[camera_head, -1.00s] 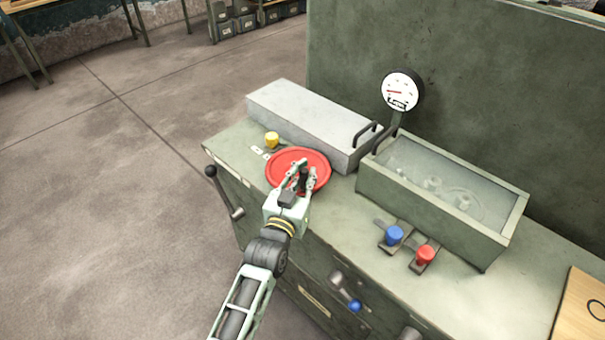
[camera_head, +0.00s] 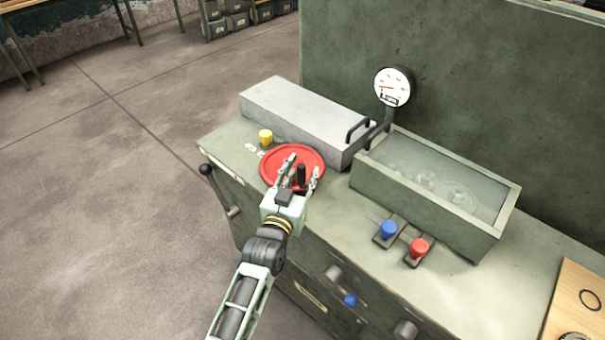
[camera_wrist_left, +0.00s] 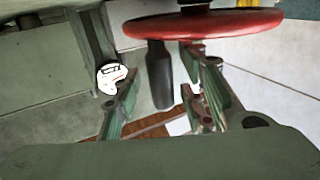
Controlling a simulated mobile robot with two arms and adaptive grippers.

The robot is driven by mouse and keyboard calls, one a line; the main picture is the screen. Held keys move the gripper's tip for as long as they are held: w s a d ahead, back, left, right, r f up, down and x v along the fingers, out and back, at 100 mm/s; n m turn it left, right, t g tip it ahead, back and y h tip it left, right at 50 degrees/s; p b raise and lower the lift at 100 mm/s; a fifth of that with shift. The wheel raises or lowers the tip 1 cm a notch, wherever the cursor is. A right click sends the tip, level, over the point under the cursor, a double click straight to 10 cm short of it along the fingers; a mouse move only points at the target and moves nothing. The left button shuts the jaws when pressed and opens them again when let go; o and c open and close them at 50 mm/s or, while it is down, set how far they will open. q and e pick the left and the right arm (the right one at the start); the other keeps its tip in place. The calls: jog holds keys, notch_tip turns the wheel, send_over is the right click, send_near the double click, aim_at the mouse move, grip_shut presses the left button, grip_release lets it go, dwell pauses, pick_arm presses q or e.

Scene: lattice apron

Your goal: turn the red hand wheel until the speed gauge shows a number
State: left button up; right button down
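The red hand wheel (camera_head: 271,166) lies flat on the green machine top, with a black upright handle (camera_head: 301,175) at its near right side. My left gripper (camera_head: 303,166) is over the wheel's near edge, fingers spread, one on each side of the handle. In the left wrist view, the black handle (camera_wrist_left: 159,75) hangs below the red wheel (camera_wrist_left: 220,24), between the open fingers (camera_wrist_left: 166,90) with gaps beside it. The speed gauge (camera_head: 393,84) is a white dial on a post behind; its red needle points left, and its small markings are unreadable. My right gripper is not in view.
A grey box (camera_head: 300,112) with a black handle stands behind the wheel, a yellow knob (camera_head: 265,137) beside it. A glass-topped box (camera_head: 425,214) stands to the right. Blue (camera_head: 388,230) and red (camera_head: 418,247) levers are in front of it. A black-knobbed lever (camera_head: 219,188) sticks out at left.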

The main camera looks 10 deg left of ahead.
pick_arm(q)
jog(key=shift+s+a, duration=0.1)
jog(key=s+a, duration=0.2)
jog(key=s, duration=0.9)
jog(key=shift+s, duration=0.3)
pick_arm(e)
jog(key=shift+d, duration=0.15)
pick_arm(q)
jog(key=s+a+f+g, duration=0.1)
jog(key=s+f+g, duration=0.25)
jog(key=f, duration=0.75)
jog(key=s+a+f+g+y, duration=0.15)
jog(key=s+f, duration=0.25)
jog(key=f, duration=0.7)
jog(key=s+f+g+h, duration=0.1)
jog(key=s+f+g, duration=0.25)
jog(key=f, duration=0.75)
jog(key=s+a+f+g+y, duration=0.1)
jog(key=s+a+f+g, duration=0.1)
jog(key=s+f, duration=0.4)
jog(key=s+a+f+g+y, duration=0.1)
jog(key=s+a+f+g, duration=0.2)
jog(key=s, duration=1.2)
jog(key=s+a+f+g+y, duration=0.1)
jog(key=s+a+f+g, duration=0.2)
jog(key=s+a+f, duration=0.3)
jog(key=s+f, duration=0.5)
jog(key=shift+s+a, duration=0.15)
jog(key=shift+s, duration=0.1)
